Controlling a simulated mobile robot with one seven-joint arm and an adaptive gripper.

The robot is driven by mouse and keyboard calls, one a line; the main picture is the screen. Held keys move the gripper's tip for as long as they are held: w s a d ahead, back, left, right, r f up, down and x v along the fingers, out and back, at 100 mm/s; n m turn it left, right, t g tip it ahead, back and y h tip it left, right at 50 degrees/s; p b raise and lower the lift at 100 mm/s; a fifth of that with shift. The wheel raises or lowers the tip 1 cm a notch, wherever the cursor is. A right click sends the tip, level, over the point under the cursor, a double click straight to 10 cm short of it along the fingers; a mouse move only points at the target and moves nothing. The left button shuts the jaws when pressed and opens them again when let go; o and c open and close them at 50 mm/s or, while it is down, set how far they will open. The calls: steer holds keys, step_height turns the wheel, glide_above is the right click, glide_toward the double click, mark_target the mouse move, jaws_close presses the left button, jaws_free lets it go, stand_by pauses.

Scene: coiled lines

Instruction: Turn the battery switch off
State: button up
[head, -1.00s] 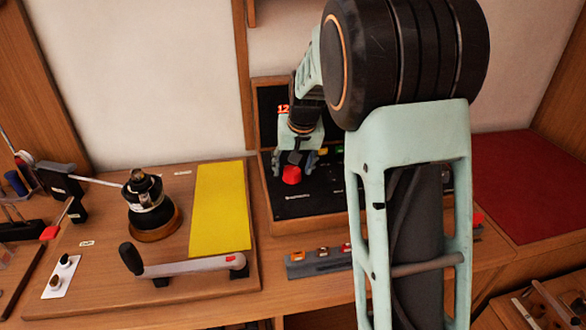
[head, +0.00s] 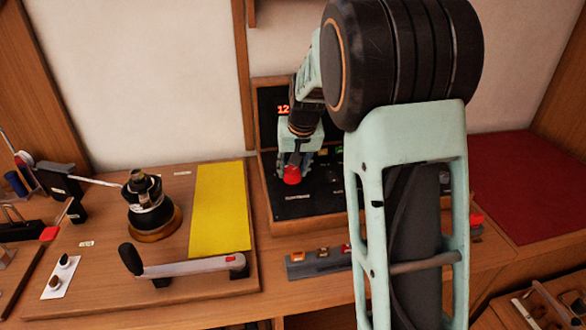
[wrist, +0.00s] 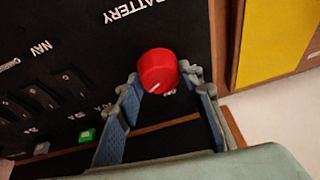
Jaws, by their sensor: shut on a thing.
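The battery switch is a round red knob (wrist: 158,70) with a white pointer line, on a black panel (wrist: 110,45) beside the word BATTERY. In the wrist view the line points toward the lower left. The knob also shows in the head view (head: 291,175), below a red lit display (head: 283,110). My gripper (wrist: 160,82) has one blue-grey finger on each side of the knob and is shut on it. In the head view my gripper (head: 294,166) reaches down to the knob from above. Part of the small lettering by the knob is hidden.
Several small rocker switches (wrist: 40,95) and a green lit one (wrist: 87,136) sit on the panel, with a NAV label near them. A wooden frame edges the panel. A yellow sheet (head: 220,210), a winch (head: 150,205) and its handle (head: 190,267) lie to the left.

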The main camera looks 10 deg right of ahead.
steer(key=shift+d, duration=0.1)
steer(key=n+y+b, duration=0.1)
steer(key=n, duration=0.1)
steer(key=shift+d+f+n+b, duration=0.1)
steer(key=shift+n+b, duration=0.2)
steer(key=shift+n, duration=0.1)
steer(key=n+y, duration=0.1)
steer(key=n, duration=0.1)
steer(key=shift+w+n+g+b, duration=0.1)
steer(key=shift+n+g+b, duration=0.2)
steer(key=shift+n+g, duration=0.1)
steer(key=n+y, duration=0.1)
steer(key=n, duration=0.1)
steer(key=shift+n+g, duration=0.3)
steer(key=shift+w+n+g+y+p, duration=0.1)
steer(key=shift+n+g+y+p, duration=0.35)
steer(key=shift+n, duration=1.15)
steer(key=shift+n+p, duration=0.3)
steer(key=o, duration=1.2)
steer(key=shift+c, duration=0.2)
